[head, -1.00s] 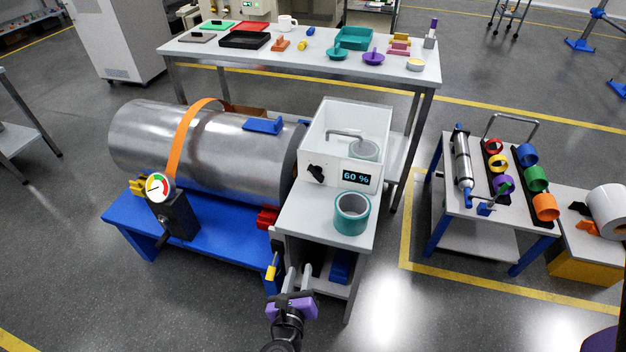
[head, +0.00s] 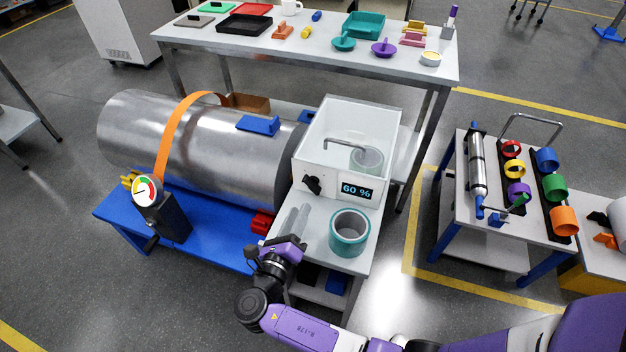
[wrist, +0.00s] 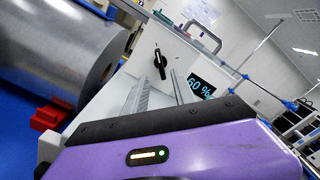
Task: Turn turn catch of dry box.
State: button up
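The dry box (head: 375,195) is a white box with a clear lid, standing on a small grey cabinet, with a display on its front. Its black turn catch (head: 312,185) sits on the front face, left of the display. The catch also shows in the wrist view (wrist: 160,62) as a dark knob with an elongated grip. My gripper (head: 299,212) is in front of the catch and a little below it in the head view. In the wrist view its two fingers (wrist: 160,82) are apart, pointing at the catch, with nothing between them. I see no contact with the catch.
A teal-and-grey ring-shaped roll (head: 350,233) stands on the cabinet top, right of my gripper. A large metal cylinder (head: 205,150) on a blue stand is at the left, with a red block (head: 262,222) near its end. A bench with trays (head: 243,32) stands behind.

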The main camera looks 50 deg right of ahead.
aim_at(312, 185)
jog(key=shift+x, duration=4)
grip_shut()
